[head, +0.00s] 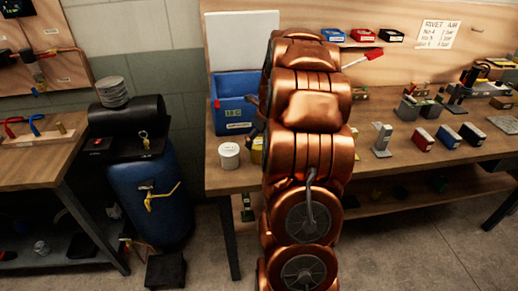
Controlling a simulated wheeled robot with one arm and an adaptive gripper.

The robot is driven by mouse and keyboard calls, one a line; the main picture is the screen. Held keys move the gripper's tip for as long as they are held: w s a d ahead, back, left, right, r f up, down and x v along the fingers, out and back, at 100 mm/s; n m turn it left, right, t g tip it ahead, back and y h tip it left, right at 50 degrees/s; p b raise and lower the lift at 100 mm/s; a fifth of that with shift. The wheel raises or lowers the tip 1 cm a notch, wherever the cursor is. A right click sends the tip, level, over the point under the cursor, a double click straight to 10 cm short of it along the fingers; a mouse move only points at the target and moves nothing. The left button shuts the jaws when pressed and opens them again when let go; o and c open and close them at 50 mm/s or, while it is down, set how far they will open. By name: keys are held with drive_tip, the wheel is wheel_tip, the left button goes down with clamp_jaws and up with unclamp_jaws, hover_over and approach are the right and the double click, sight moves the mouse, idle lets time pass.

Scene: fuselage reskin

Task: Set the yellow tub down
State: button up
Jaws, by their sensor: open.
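My copper-coloured arm stands in the middle of the head view and hides much of the bench behind it. A small yellow thing, likely the yellow tub (257,151), shows at the arm's left edge on the bench top. Only a strip of it is visible, and the rest is behind my arm. Dark parts that look like my gripper (256,127) stick out just above it at the arm's left edge. The gripper is open, but its fingertips are mostly hidden. I cannot tell whether it touches the tub.
A white can (229,156) stands just left of the yellow thing. A blue bin (235,103) is behind it. Metal blocks, red and blue boxes (421,139) line the bench to the right. A blue barrel (152,200) fills the gap between benches.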

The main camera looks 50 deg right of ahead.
sight(259, 143)
drive_tip(key=shift+d+p+x, duration=0.15)
drive_tip(key=shift+p+x, duration=0.55)
drive_tip(key=shift+x, duration=0.85)
drive_tip(key=shift+d+p+x, duration=0.2)
drive_tip(key=shift+p+x, duration=0.45)
drive_tip(key=shift+x, duration=0.85)
drive_tip(key=shift+w, duration=0.15)
drive_tip(key=shift+r, duration=0.1)
drive_tip(key=c, duration=1.3)
drive_tip(key=shift+c, duration=0.7)
drive_tip(key=shift+r, duration=0.1)
